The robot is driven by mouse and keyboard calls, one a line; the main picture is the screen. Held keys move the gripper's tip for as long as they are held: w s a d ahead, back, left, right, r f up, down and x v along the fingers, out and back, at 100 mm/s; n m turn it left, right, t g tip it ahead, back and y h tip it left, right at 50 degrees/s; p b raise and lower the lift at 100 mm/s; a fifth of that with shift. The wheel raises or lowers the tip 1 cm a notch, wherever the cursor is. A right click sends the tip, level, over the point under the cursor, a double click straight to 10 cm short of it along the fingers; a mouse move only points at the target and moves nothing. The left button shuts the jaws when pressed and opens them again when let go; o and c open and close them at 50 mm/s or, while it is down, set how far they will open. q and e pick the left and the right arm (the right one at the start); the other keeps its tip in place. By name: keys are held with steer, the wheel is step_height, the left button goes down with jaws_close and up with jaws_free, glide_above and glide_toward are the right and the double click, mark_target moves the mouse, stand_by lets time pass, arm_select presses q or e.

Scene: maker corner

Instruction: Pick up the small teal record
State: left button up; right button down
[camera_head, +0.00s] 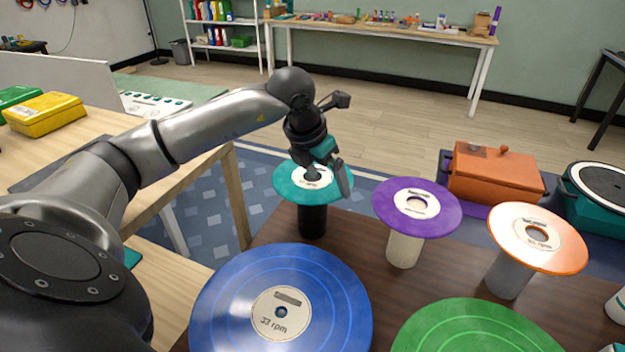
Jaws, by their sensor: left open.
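The small teal record (286,181) lies flat on top of a black cylindrical stand (312,222) at the far left of the dark brown table. Its white label is partly hidden by my gripper. My left gripper (328,186) is open and points down over the teal record, with its fingers at the label and right side. I cannot tell whether the fingers touch the record. My right gripper is not in view.
A purple record (440,208) and an orange record (565,245) sit on pale stands to the right. A large blue record (335,300) and a green record (470,325) are in front. A wooden table (175,190) stands left, with a yellow case (45,113).

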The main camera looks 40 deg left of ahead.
arm_select(q)
steer(key=shift+w+f, duration=0.15)
steer(key=shift+f, duration=0.3)
steer(key=shift+c, duration=0.6)
steer(key=c, duration=1)
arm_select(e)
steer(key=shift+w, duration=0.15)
arm_select(q)
steer(key=shift+r, duration=0.15)
